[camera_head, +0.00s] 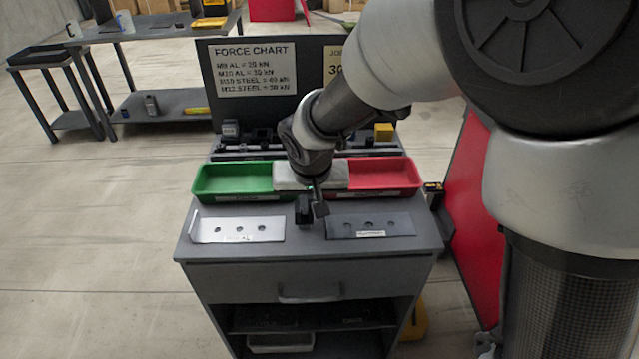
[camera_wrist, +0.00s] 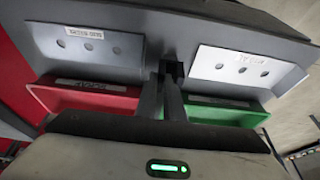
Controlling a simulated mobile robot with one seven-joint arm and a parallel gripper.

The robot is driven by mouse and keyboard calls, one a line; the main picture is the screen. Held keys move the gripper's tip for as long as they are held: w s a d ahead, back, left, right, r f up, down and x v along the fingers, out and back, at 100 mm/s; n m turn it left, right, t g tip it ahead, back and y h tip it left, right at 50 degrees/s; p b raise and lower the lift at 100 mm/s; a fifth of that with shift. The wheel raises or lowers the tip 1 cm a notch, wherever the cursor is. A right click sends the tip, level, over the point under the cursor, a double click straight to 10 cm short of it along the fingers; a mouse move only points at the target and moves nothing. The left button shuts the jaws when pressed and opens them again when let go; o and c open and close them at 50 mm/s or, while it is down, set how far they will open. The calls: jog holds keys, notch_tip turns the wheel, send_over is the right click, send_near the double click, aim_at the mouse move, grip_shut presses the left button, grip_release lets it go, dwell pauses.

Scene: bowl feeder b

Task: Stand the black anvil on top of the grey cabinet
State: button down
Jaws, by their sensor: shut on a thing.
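The grey cabinet (camera_head: 290,254) stands in the middle of the head view, with a drawer and an open shelf below its top. My gripper (camera_head: 313,203) points down over the middle of the top, between two drilled plates. It is shut on the small black anvil (camera_head: 303,212). In the wrist view the anvil (camera_wrist: 175,70) shows at the fingertips of my gripper (camera_wrist: 164,84), partly hidden by the fingers. The anvil is at or just above the cabinet top; I cannot tell whether it touches.
A light plate (camera_head: 237,228) lies left and a dark plate (camera_head: 370,225) right on the top. Behind them are a green tray (camera_head: 232,179) and a red tray (camera_head: 383,174), with a sign board (camera_head: 253,72) further back. A red panel (camera_head: 470,215) stands right of the cabinet.

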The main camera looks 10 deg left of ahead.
jog(key=c, duration=2.3)
grip_release()
jog(key=shift+f, duration=0.15)
jog(key=o, duration=0.4)
jog(key=shift+o, duration=0.2)
